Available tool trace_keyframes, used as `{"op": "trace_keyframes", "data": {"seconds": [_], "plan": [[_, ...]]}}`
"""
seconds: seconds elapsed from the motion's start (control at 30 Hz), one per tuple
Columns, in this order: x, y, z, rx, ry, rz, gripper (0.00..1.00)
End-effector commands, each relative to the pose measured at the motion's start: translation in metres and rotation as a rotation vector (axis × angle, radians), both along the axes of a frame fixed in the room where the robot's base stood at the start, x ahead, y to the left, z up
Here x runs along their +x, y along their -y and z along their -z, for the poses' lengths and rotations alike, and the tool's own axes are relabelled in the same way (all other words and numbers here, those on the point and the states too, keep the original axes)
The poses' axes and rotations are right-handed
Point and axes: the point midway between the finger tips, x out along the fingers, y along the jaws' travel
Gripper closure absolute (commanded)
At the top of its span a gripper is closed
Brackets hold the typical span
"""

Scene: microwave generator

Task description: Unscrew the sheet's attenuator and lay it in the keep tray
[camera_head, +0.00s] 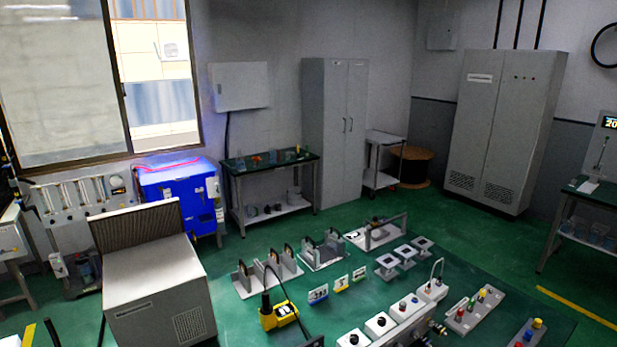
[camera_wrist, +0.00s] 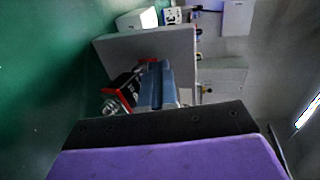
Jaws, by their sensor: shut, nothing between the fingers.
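My gripper (camera_wrist: 157,88) shows in the wrist view as blue-grey fingers close together, shut and empty, beyond a dark and purple body. A black part with red edges and a silver round fitting (camera_wrist: 112,105) shows just left of the fingers; I cannot tell whether it touches them. In the head view, silver cylindrical fittings (camera_head: 438,328) sit beside the control boxes at the table's near edge. I cannot tell which part is the attenuator. A shallow grey frame or tray (camera_head: 375,238) stands at the table's back; I cannot tell whether it is the keep tray.
The green table (camera_head: 345,305) holds grey stands (camera_head: 267,275), a yellow meter (camera_head: 279,315), small cards (camera_head: 341,284) and control boxes (camera_head: 408,307). A large grey unit (camera_head: 157,275) stands left of it. Green floor is open behind the table.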

Motion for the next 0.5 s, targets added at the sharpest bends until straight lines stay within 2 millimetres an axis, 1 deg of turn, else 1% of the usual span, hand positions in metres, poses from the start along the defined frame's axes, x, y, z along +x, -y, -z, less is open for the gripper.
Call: {"op": "trace_keyframes", "data": {"seconds": [0.37,0.5], "plan": [[-0.0017,-0.0015,-0.0088,-0.001,0.002,-0.001,1.0],[-0.0097,0.0053,-0.0083,0.0,0.0,0.001,1.0]]}}
